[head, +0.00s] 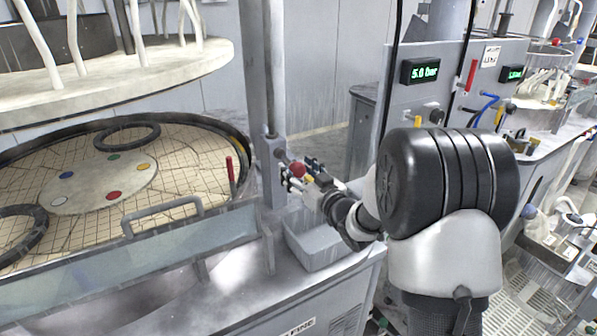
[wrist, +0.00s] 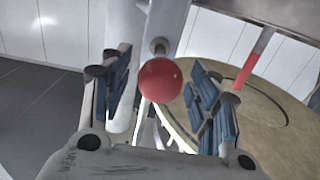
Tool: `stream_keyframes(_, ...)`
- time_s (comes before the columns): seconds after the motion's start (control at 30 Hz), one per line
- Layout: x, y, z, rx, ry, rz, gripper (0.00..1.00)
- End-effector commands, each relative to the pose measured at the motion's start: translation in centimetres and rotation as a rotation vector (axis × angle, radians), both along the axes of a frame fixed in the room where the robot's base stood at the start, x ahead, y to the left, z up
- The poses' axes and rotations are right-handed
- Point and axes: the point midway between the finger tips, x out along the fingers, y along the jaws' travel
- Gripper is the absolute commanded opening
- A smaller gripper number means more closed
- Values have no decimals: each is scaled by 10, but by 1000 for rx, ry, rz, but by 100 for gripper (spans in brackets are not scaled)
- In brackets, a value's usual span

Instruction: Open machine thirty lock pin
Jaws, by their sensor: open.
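The lock pin shows as a round red knob (head: 298,169) on a short metal stem, on the grey upright post (head: 271,170) beside the polishing machine. In the wrist view the red knob (wrist: 160,80) sits between the two blue-padded fingers of my gripper (wrist: 161,92). There is a visible gap on both sides, and no finger appears to touch it. In the head view my gripper (head: 303,179) is open at the knob, and its fingers partly hide the stem and post.
A round platen (head: 190,165) with a grid surface and black rings lies left of the post. A red lever (head: 230,168) stands close to the post. A clear guard with a grey handle (head: 162,215) runs along the front. A grey bin (head: 318,246) sits below my gripper.

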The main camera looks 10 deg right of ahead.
Motion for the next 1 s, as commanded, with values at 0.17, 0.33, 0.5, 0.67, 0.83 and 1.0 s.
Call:
stream_keyframes(0.17,-1,0,0,0,-1,0,56)
stream_keyframes(0.33,-15,-6,0,0,1,-3,56)
stream_keyframes(0.5,-49,-17,0,2,2,-4,56)
stream_keyframes(0.67,-81,-28,0,0,0,-4,56)
stream_keyframes(0.83,-104,-35,0,-1,0,-2,56)
stream_keyframes(1.0,-114,-37,0,0,-1,-1,56)
